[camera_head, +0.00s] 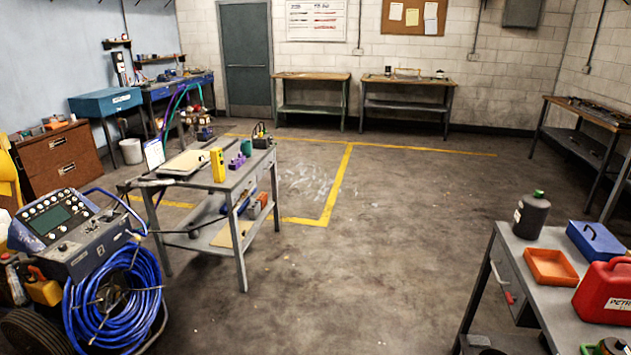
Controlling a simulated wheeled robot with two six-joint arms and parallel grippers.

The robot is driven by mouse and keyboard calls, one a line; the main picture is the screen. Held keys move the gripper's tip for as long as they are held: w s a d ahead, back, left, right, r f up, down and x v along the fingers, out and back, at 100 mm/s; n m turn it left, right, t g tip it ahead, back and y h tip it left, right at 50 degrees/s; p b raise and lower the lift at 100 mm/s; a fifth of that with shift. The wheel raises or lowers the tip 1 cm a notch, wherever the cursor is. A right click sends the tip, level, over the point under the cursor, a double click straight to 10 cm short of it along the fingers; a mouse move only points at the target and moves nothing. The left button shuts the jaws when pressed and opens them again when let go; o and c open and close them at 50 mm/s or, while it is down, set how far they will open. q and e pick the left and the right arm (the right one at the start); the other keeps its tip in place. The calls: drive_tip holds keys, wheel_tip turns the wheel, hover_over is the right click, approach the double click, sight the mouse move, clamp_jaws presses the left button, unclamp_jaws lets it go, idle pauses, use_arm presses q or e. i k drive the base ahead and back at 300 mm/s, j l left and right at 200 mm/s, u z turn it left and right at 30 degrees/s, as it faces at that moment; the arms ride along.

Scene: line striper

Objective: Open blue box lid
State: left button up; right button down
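A small blue box (596,241) sits on the grey table at the right, towards its far edge. Its lid looks shut, with a small dark handle on top. The box is partly overlapped at its near right side by a red petrol can (606,291). Neither of my grippers shows in the head view.
The grey table (545,297) also holds an orange tray (551,267) and a dark canister with a green cap (531,214). A cluttered metal trolley (243,185) and a machine with a blue hose (115,300) stand at left. The middle floor is clear.

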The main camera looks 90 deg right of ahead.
sight(597, 237)
drive_tip(key=l+z, duration=0.1)
drive_tip(key=z, duration=4.7)
drive_tip(key=i+j, duration=0.15)
drive_tip(key=j, duration=0.15)
drive_tip(key=i+j, duration=0.1)
drive_tip(key=j, duration=0.2)
drive_tip(key=i+j, duration=0.15)
drive_tip(key=j, duration=0.15)
drive_tip(key=i+j+z, duration=0.1)
drive_tip(key=z, duration=0.25)
drive_tip(key=j+z, duration=0.15)
drive_tip(key=z, duration=0.2)
drive_tip(key=i+j+z, duration=0.1)
drive_tip(key=z, duration=0.25)
drive_tip(key=i+j+z, duration=0.1)
drive_tip(key=j+z, duration=0.15)
drive_tip(key=j, duration=0.8)
drive_tip(key=j+z, duration=0.3)
drive_tip(key=j, duration=0.7)
